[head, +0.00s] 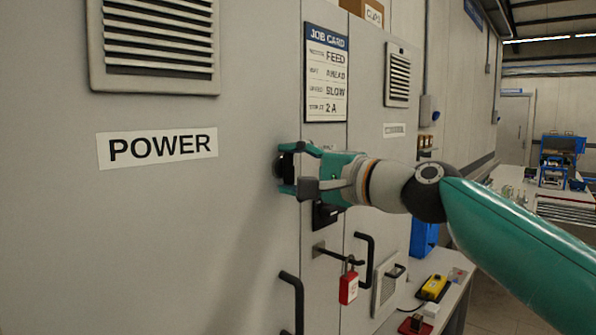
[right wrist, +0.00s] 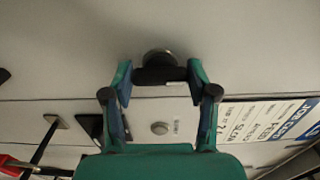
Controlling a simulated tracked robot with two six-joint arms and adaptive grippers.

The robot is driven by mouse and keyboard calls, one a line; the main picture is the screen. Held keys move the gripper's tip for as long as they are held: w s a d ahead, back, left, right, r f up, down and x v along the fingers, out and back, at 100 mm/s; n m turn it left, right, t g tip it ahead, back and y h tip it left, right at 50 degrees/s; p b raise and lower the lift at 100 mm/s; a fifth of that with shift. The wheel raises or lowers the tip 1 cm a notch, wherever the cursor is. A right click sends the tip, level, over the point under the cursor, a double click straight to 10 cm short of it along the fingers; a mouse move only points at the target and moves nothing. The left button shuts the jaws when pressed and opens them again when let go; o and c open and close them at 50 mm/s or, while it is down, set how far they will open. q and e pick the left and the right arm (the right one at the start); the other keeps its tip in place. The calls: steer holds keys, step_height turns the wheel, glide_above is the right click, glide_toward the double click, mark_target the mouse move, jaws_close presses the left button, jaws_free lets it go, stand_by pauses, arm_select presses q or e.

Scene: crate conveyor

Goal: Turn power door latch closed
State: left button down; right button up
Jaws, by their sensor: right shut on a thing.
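The power door (head: 200,215) is a large grey panel with a white label reading POWER (head: 157,147). Its dark latch (head: 285,163) is at the door's right edge. In the right wrist view the latch (right wrist: 158,57) has a round base and a black bar across it. My right gripper (head: 292,168) is shut on the latch bar, with one finger on each end of it in the right wrist view. The fingers partly hide the latch in the head view. The left gripper is not in view.
A black door handle (head: 294,300) is below the latch. A red padlock (head: 348,288) hangs from a bar to the right. A job card (head: 326,72) is above my right gripper. A bench with a yellow box (head: 434,287) is at the lower right.

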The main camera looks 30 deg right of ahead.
steer(key=shift+f, duration=0.2)
steer(key=o, duration=1.2)
steer(key=shift+c, duration=0.2)
steer(key=shift+r, duration=0.1)
steer(key=shift+s+d, duration=0.2)
steer(key=shift+s, duration=0.25)
steer(key=v, duration=1.1)
